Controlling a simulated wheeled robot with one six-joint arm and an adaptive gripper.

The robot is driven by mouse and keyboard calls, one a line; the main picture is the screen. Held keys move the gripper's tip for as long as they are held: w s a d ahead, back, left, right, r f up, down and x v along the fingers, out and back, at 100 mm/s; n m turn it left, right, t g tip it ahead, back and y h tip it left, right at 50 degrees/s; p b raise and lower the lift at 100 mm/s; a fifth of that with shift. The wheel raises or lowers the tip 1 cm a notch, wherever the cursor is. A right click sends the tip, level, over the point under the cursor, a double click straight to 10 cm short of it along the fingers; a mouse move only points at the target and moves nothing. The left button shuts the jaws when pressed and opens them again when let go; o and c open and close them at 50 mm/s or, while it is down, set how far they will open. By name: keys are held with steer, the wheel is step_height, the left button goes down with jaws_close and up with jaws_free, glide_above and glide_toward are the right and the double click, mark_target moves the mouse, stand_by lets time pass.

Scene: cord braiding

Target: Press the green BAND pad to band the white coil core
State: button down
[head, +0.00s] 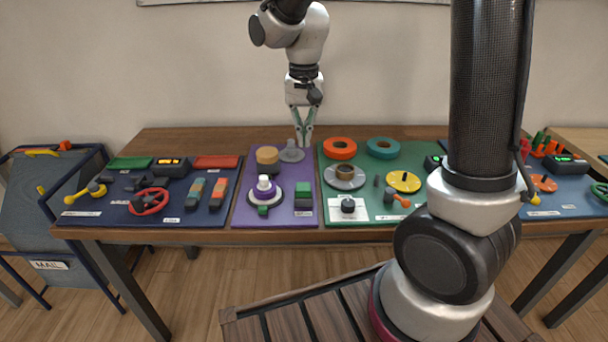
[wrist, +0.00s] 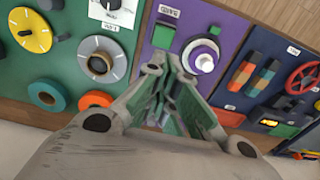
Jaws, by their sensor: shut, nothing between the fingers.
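The green pad (head: 303,189) sits on a dark block at the right of the purple mat (head: 240,205). It also shows in the wrist view (wrist: 163,36), beside a small label too blurred to read surely. The white coil core (head: 264,183) stands upright in a purple and white ring left of the pad, and it shows in the wrist view (wrist: 204,61). A small green piece (head: 263,211) is at the ring's front edge. My gripper (head: 305,143) is shut and empty, pointing down over the back of the purple mat, behind the pad and core and apart from both.
A grey spindle (head: 291,153) and a tan cylinder (head: 267,155) stand at the mat's back, the spindle close to my gripper. The green mat on the right holds orange (head: 340,147) and teal (head: 382,147) rings. A navy mat with a red wheel (head: 148,201) lies left.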

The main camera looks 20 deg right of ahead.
mark_target(304, 183)
step_height(304, 183, down, 12)
steer(key=shift+f, duration=0.1)
stand_by(0.5)
step_height(304, 183, down, 2)
steer(key=shift+f, duration=0.1)
steer(key=shift+r, duration=0.55)
step_height(304, 183, up, 13)
stand_by(0.6)
